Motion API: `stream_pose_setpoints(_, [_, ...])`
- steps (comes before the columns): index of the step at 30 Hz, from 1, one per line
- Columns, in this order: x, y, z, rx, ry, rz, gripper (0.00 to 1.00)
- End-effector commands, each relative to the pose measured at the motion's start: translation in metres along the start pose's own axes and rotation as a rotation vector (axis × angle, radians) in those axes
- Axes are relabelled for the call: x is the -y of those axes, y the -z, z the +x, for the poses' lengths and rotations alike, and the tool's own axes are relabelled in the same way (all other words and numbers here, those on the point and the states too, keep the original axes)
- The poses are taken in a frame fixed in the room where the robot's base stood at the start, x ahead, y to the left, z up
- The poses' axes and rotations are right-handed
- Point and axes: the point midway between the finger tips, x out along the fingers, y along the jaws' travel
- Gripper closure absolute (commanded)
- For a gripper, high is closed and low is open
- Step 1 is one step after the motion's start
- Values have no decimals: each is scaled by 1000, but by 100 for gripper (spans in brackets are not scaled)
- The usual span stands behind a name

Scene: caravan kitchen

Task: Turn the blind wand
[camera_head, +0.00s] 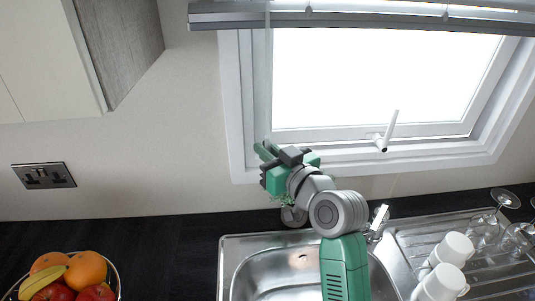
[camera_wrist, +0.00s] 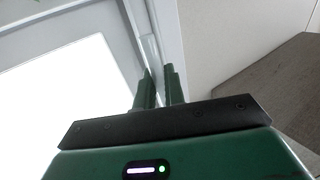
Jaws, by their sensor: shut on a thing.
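The blind wand (camera_head: 268,85) is a thin, pale, see-through rod. It hangs from the left part of the raised blind (camera_head: 380,18), in front of the left side of the window frame. My gripper (camera_head: 266,151) is at the wand's lower part. In the wrist view the wand (camera_wrist: 151,50) runs down between the two green fingers of my gripper (camera_wrist: 160,82), which are shut on it. The wand's lower end is hidden by the fingers.
A wall cupboard (camera_head: 75,55) is at the upper left. The window handle (camera_head: 388,132) sticks up at the sill's middle. Below are the sink (camera_head: 240,248), tap (camera_head: 378,222), white mugs (camera_head: 440,284), glasses (camera_head: 504,198) and a fruit bowl (camera_head: 117,275).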

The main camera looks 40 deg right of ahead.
Motion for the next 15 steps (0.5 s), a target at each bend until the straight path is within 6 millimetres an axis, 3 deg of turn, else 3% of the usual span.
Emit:
stream_pose_setpoints(2, [-2, -10, 0, -3, 56, 0, 100])
stream_pose_setpoints(9, [0, -6, 0, 0, 208, -2, 100])
stream_pose_setpoints(15, [0, -1, -1, 0, 224, -1, 100])
